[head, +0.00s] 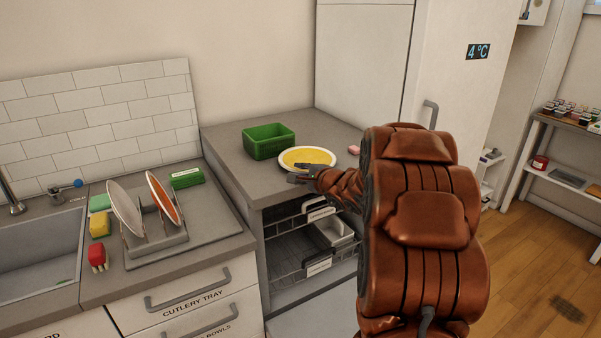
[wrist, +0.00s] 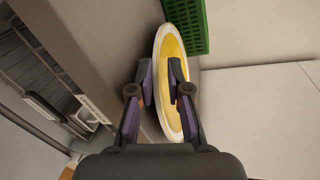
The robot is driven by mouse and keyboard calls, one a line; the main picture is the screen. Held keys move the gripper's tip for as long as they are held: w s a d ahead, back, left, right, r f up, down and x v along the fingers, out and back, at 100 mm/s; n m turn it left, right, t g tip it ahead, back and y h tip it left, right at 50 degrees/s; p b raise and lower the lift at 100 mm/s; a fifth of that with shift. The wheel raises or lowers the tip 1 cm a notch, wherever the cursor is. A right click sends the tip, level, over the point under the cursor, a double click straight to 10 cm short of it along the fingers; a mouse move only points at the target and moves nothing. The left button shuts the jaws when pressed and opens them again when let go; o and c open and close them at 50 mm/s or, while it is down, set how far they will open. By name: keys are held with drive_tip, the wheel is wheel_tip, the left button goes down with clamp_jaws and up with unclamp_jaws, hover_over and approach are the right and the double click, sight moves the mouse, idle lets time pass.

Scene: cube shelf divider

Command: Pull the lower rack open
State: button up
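The lower rack (head: 287,268) is a dark wire rack inside the open unit under the counter, with a white label on its front. A grey-white bin (head: 334,231) shows at its right side. The upper rack (head: 285,224) sits above it with its own label. My gripper (head: 298,173) is above and in front of the racks, at counter height by the near rim of the yellow plate (head: 307,159). Racks also show at the wrist view's left. My arm hides the racks' right side.
A lowered door panel (head: 314,312) lies below the racks. A green basket (head: 269,142) and a pink item (head: 354,150) are on the counter. A dish drainer with plates stands left, above the cutlery drawer (head: 190,303). Open floor lies at right.

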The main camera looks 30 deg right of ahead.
drive_tip(key=shift+r, duration=0.1)
drive_tip(key=b+v, duration=0.2)
drive_tip(key=v, duration=1)
drive_tip(key=shift+b, duration=0.3)
